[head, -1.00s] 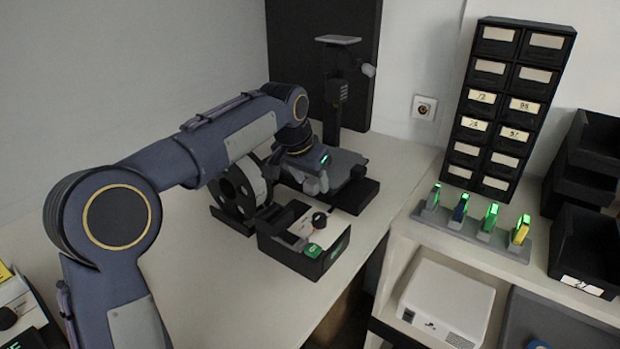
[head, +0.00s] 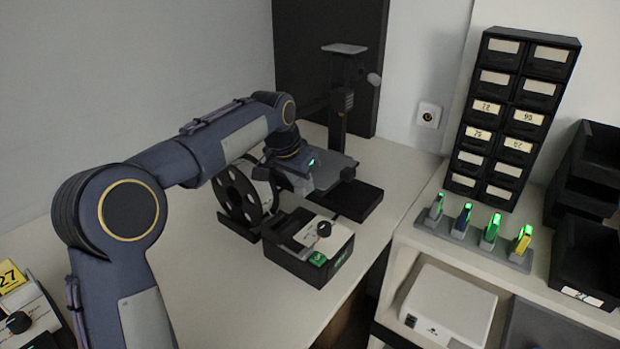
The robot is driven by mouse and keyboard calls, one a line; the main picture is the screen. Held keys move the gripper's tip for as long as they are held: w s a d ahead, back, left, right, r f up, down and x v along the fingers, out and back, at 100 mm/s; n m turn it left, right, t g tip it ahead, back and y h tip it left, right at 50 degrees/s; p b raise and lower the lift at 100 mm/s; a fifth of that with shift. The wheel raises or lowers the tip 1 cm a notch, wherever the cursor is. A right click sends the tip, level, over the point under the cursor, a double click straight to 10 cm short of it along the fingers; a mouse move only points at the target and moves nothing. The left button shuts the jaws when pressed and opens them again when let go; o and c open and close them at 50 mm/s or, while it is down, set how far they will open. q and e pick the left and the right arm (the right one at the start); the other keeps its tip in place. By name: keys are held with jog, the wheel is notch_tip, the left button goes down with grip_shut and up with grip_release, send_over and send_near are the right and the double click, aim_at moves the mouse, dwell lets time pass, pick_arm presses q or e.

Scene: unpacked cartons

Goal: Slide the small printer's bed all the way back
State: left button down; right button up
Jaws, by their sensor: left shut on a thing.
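The small printer stands on the bench, with a dark upright column (head: 338,120), a black base (head: 362,200) and a flat grey bed (head: 332,172) over the base. My left gripper (head: 301,184) reaches in from the left and is shut at the bed's near left edge. Its fingertips are small and partly merge with the bed, so the exact grip is hard to see. The front right part of the base lies bare beyond the bed. My right gripper is not in view.
A filament spool (head: 238,192) stands just left of the bed. A control box (head: 322,243) with a knob sits in front of the printer. To the right are a drawer cabinet (head: 513,115), a rack of lit tags (head: 470,240) and black bins (head: 590,258).

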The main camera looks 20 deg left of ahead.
pick_arm(q)
jog(key=c, duration=1.1)
grip_release()
jog(key=shift+d, duration=0.1)
jog(key=p+v, duration=0.1)
jog(key=v, duration=0.7)
jog(key=shift+f, duration=0.1)
